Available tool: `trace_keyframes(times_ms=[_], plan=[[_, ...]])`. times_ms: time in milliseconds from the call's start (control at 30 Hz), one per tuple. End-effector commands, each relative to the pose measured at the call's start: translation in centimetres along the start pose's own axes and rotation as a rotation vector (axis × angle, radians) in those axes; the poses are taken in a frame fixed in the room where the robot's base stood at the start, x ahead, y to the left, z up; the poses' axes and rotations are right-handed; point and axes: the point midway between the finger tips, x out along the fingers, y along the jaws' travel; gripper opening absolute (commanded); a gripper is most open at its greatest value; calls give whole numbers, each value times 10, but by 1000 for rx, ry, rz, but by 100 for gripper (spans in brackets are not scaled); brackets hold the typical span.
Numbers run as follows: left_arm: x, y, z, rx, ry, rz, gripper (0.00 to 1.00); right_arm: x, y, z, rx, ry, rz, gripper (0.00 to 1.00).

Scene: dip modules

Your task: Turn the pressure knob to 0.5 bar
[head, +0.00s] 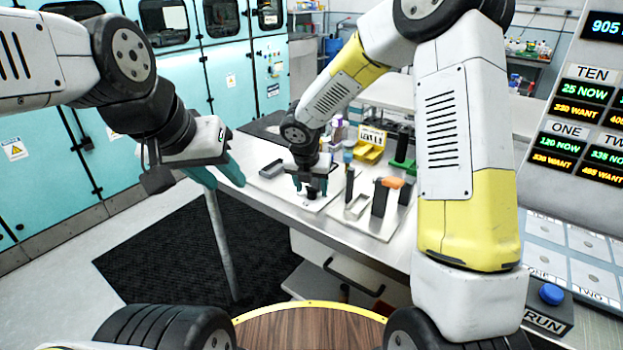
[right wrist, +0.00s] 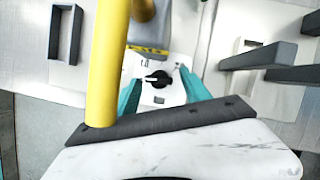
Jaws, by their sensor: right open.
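The pressure knob (right wrist: 158,79) is black with a white pointer mark, on a small white plate (right wrist: 172,62) with printed marks too small to read surely. In the right wrist view the pointer is toward the left. My right gripper (right wrist: 161,92) is open, with one teal finger on each side of the knob; I cannot tell if either touches it. In the head view my right gripper (head: 312,190) points down over the bench, and it largely hides the knob. My left gripper (head: 218,174) is open and empty, in the air left of the bench.
The yellow post (right wrist: 108,65) stands close left of the knob in the right wrist view. On the bench (head: 262,190) are a dark tray (head: 271,168), a yellow bin (head: 368,152) and upright dark blocks (head: 380,200) right of my right gripper. A black mat (head: 190,255) lies on the floor.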

Motion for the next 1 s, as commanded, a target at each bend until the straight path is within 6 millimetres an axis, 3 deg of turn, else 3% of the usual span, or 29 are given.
trace_keyframes(times_ms=[367, 400, 667, 1000], plan=[[0, 0, 0, 0, 0, 0, 36, 11, 0, 0, 1, -1, 0, 56], [0, 0, 0, 0, 0, 0, 36, 11, 0, 0, 1, -1, 0, 54], [0, 0, 0, 0, 0, 0, 36, 11, 0, 0, 1, 0, -1, 2], [0, 0, 0, 0, 0, 0, 36, 11, -3, 1, -150, 1, 61, 0]])
